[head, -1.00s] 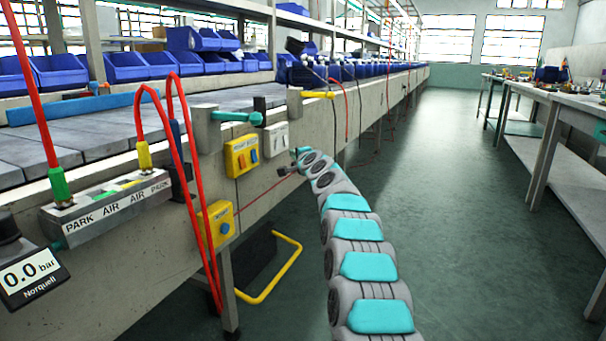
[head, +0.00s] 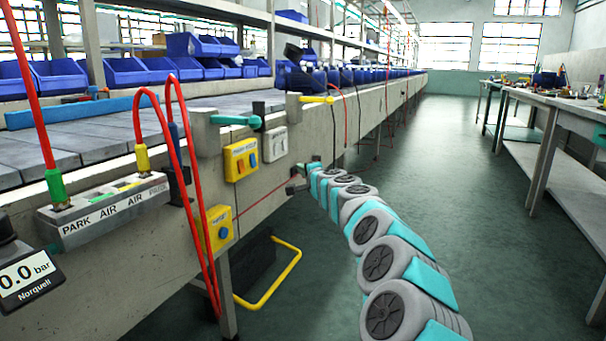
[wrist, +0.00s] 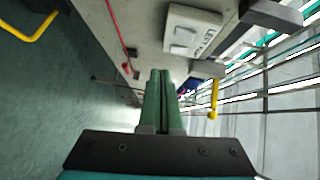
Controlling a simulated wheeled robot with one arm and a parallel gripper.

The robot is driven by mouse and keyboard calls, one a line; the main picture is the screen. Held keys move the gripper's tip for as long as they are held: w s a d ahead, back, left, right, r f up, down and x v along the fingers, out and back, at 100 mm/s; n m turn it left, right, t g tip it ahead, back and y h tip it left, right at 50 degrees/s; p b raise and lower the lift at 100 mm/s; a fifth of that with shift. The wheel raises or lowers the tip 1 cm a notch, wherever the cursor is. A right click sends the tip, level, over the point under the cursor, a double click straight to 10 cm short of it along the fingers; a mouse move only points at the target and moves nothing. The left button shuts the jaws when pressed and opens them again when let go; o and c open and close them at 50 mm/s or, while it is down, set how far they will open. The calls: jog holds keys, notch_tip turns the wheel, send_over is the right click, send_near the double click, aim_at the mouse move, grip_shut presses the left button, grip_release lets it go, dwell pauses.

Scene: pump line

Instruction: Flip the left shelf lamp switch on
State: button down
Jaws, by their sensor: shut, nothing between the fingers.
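A white switch plate (head: 275,143) with two rockers side by side is fixed to the bench's front face, right of the yellow button box. It also shows in the wrist view (wrist: 192,38), turned on its side, beyond and right of the fingers. Its lettering is too small to read, and I cannot tell how its rockers are set. My gripper (wrist: 160,72) has its two green fingers shut together, empty and apart from the plate.
A teal-handled valve (head: 236,120) and a yellow lever (head: 316,99) stick out above. A red cable runs along the bench face. The aisle floor (head: 440,220) is clear.

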jog(key=shift+s+d+f, duration=0.15)
jog(key=shift+s+f, duration=0.1)
jog(key=shift+s, duration=0.5)
